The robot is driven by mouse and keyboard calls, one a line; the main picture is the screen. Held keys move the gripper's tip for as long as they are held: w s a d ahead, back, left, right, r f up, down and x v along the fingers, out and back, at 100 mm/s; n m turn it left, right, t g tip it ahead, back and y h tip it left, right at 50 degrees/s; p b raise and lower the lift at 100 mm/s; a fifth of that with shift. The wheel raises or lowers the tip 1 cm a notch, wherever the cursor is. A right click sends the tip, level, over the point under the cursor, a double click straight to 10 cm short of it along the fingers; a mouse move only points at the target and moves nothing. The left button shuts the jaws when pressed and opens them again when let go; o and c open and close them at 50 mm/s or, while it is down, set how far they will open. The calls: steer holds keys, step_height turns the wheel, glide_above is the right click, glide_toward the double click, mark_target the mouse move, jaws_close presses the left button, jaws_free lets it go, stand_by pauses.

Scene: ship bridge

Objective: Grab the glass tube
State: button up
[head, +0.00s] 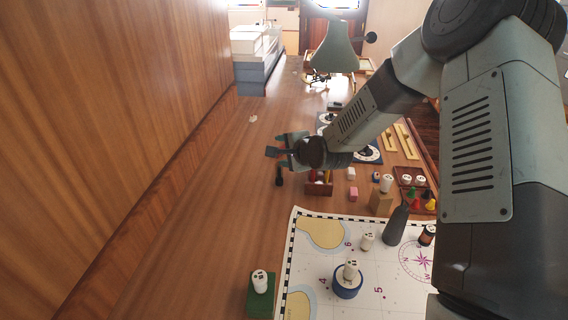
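I cannot pick out a clear glass tube for certain in the head view. A small dark brown bottle-like cylinder (427,235) with a light band stands at the right edge of the chart, partly beside my arm. My gripper (275,152) is above the wooden table, left of the middle, pointing left and well away from that cylinder. Its dark fingers show, but their gap is too small to judge. A small black object (279,177) shows just below the gripper; I cannot tell whether they touch.
A green block (260,299) bears a white cylinder. The table's left side is clear beside the wooden wall.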

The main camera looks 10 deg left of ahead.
step_height(320, 180, down, 8)
steer(key=w+a+m+t+y, duration=0.2)
steer(key=a+m+t, duration=0.1)
steer(key=m, duration=0.5)
steer(key=m+t+h, duration=0.4)
steer(key=m+t, duration=0.1)
steer(key=m, duration=0.8)
glide_toward(280, 170)
steer(key=shift+w+a, duration=0.15)
steer(key=shift+w, duration=0.35)
steer(key=x, duration=0.5)
steer(key=shift+f, duration=0.15)
steer(key=shift+x, duration=2.75)
steer(key=c, duration=1)
